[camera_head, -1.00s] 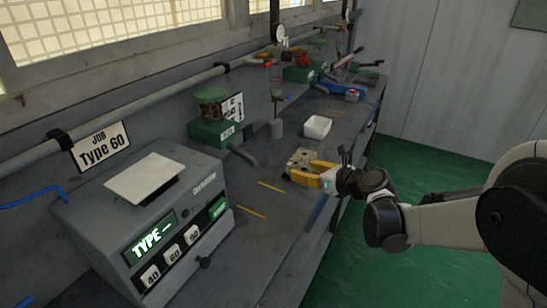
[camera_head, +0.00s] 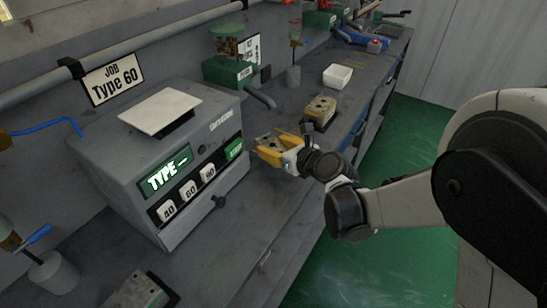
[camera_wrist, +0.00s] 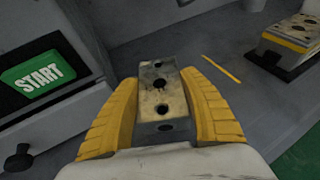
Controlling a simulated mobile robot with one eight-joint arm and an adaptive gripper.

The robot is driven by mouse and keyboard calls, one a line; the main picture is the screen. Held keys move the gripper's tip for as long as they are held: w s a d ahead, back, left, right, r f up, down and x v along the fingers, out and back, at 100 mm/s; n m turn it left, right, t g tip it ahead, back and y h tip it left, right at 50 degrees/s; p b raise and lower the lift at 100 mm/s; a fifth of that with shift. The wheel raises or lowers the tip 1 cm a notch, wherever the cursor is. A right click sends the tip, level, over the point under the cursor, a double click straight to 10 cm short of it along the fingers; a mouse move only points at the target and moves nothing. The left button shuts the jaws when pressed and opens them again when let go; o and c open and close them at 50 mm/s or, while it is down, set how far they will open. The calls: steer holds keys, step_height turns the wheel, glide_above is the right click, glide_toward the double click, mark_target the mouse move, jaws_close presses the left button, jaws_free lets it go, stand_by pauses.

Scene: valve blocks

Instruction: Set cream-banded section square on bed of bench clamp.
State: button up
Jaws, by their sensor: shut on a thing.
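My gripper (camera_head: 272,151) has yellow fingers and is shut on a worn, grey-tan valve section (camera_wrist: 161,93) with dark holes in its top. The wrist view shows the section between the fingers; its sides are largely hidden and I see no cream band on it. In the head view the gripper is just right of the grey test box, above the bench. Another block (camera_head: 320,108) with a yellow stripe stands on a dark base farther along the bench; it also shows in the wrist view (camera_wrist: 293,37). I cannot identify the bench clamp for sure.
The grey box (camera_head: 190,187) with a START button (camera_wrist: 38,76) stands close left of my gripper. A white tray (camera_head: 338,76) and a green-based device (camera_head: 229,71) stand farther back. A green-marked block (camera_head: 140,290) is at the near edge. A yellow strip (camera_wrist: 221,68) lies on the bench.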

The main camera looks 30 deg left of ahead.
steer(key=shift+f+b, duration=0.75)
steer(key=shift+f, duration=1.05)
steer(key=shift+f, duration=0.15)
steer(key=o, duration=1.4)
steer(key=shift+c, duration=0.2)
steer(key=shift+r, duration=0.3)
steer(key=p+v, duration=0.3)
steer(key=v, duration=0.9)
